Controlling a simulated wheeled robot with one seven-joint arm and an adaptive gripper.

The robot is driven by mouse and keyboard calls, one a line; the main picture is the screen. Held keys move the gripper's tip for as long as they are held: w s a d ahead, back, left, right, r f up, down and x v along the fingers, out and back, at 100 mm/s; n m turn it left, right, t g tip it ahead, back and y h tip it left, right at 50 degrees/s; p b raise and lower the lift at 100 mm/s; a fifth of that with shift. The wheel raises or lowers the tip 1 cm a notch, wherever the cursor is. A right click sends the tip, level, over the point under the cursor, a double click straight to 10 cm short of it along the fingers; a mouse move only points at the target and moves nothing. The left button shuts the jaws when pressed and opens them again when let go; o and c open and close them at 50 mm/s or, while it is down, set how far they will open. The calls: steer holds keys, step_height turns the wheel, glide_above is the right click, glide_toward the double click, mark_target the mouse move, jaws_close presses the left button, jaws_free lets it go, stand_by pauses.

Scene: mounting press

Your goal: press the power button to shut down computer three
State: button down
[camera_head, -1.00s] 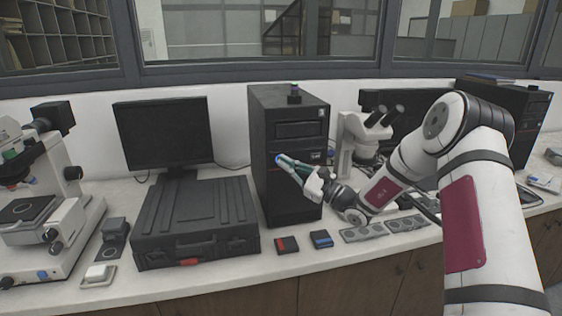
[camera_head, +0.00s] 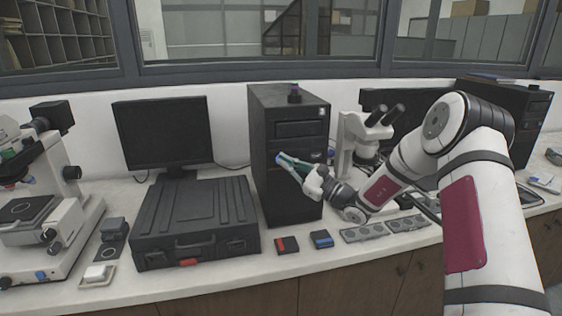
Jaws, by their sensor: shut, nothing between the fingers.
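A black computer tower (camera_head: 262,150) stands upright on the bench near the middle, with drive bays and a small light label high on its front. My gripper (camera_head: 279,158) is in front of the tower, shut and empty, its tips pointing left across the tower's near edge. Whether the tips touch the tower cannot be told. No power button can be made out; part of the tower's front is hidden behind my gripper. A second black tower (camera_head: 533,110) stands at the far right, partly behind my arm. No number shows on either tower.
A black case (camera_head: 195,215) lies left of the tower before a monitor (camera_head: 163,133). White microscopes stand at the far left (camera_head: 50,200) and right of the tower (camera_head: 362,140). Red (camera_head: 286,245) and blue (camera_head: 321,239) blocks and grey strips (camera_head: 363,233) lie along the front.

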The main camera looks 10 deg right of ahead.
steer(key=shift+w, duration=0.4)
stand_by(0.6)
steer(key=shift+s, duration=0.15)
steer(key=shift+s+p, duration=0.35)
steer(key=shift+s, duration=0.35)
steer(key=s+p, duration=0.3)
steer(key=s, duration=0.2)
stand_by(0.4)
steer(key=shift+r, duration=0.1)
stand_by(0.4)
